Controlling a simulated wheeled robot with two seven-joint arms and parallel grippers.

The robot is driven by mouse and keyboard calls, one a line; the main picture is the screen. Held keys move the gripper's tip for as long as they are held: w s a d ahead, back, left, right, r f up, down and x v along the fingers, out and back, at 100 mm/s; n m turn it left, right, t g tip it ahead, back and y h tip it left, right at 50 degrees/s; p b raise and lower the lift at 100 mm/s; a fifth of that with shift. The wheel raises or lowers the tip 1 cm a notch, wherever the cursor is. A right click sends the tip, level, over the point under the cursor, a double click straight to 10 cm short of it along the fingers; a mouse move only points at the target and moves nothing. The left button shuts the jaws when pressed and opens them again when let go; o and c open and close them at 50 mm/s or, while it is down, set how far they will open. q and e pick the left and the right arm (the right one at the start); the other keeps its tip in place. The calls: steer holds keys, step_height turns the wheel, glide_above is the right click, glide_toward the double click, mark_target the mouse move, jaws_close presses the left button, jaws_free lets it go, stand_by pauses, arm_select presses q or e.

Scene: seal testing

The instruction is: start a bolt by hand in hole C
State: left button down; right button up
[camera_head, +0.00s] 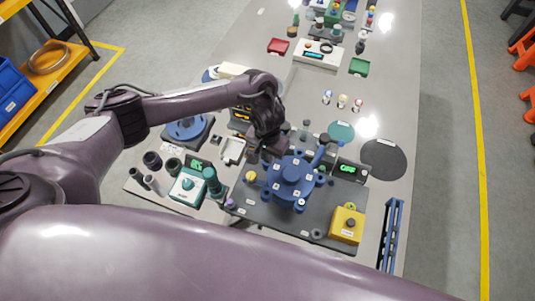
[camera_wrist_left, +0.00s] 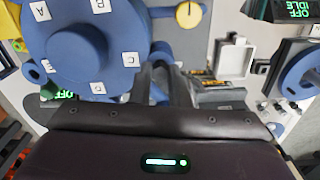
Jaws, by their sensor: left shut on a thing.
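The blue round flanged part (camera_head: 291,173) with a raised hub stands on a dark plate (camera_head: 262,212). In the left wrist view its blue top (camera_wrist_left: 70,45) carries white labels A, B, C and D. Label C (camera_wrist_left: 98,88) is the one nearest my fingers. My left gripper (camera_head: 266,153) is at the upper left edge of the flange. In the left wrist view its fingers (camera_wrist_left: 165,82) reach in beside the flange rim near label C. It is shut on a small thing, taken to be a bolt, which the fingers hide. Hole C itself cannot be made out. My right gripper is not in view.
A yellow box with a dark button (camera_head: 347,224) and a green display (camera_head: 348,170) are right of the flange. A white box (camera_head: 187,187) and a dark green upright cylinder (camera_head: 213,182) stand left. A white tray (camera_head: 232,150) is near my gripper. The table's right side is mostly clear.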

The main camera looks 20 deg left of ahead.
arm_select(q)
steer(key=shift+s+f, duration=0.2)
steer(key=shift+f, duration=0.05)
steer(key=shift+m, duration=0.6)
steer(key=c, duration=1.8)
jaws_free()
steer(key=shift+m, duration=0.6)
steer(key=o, duration=0.5)
steer(key=shift+w, duration=0.15)
steer(key=shift+r, duration=0.1)
step_height(320, 180, up, 8)
steer(key=shift+w+r, duration=0.1)
steer(key=shift+w, duration=0.05)
steer(key=shift+r, duration=0.5)
